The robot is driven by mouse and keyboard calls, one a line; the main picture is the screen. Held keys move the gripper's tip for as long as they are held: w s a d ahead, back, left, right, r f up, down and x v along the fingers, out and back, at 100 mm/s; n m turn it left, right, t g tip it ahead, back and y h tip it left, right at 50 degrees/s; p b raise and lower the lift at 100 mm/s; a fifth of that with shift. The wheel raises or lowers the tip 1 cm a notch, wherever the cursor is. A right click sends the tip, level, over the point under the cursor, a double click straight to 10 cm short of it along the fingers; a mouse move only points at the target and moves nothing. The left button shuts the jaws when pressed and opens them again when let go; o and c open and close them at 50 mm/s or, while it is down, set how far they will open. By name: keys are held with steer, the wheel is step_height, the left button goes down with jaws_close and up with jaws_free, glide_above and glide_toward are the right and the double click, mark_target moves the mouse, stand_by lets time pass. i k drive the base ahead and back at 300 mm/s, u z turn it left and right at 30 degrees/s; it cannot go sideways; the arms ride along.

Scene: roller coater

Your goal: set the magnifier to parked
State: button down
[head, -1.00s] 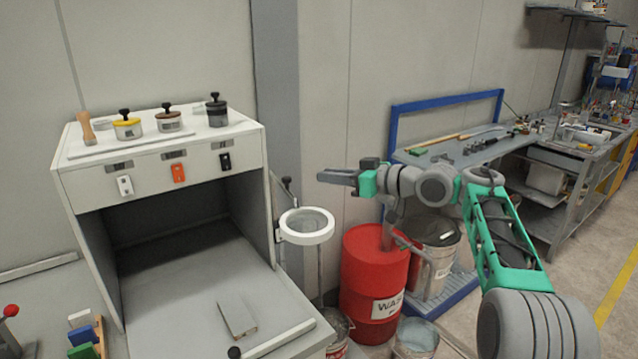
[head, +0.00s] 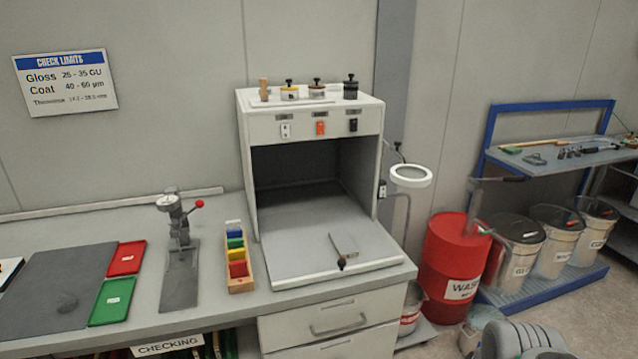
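The magnifier is a white ring with a clear lens (head: 410,176). It hangs just outside the right side of the white booth (head: 311,127), lying close to level. A thin arm or bracket with a black knob (head: 397,146) rises behind it, against the grey column. The joint where it meets the booth is too small to make out. My gripper is out of view; only a dark grey rounded part of my arm shows at the bottom right corner, well away from the magnifier.
A red waste drum (head: 455,262) with a pump stands right of the magnifier, beside several lidded cans. The booth's open floor (head: 310,235) holds a small tool with a black knob. A gauge stand (head: 180,250) and colored block rack (head: 238,257) stand left on the bench.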

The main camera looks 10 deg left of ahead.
mark_target(397, 179)
steer(key=z, duration=0.3)
steer(key=k, duration=0.3)
steer(key=u, duration=2.1)
steer(key=i, duration=1.85)
steer(key=z, duration=0.5)
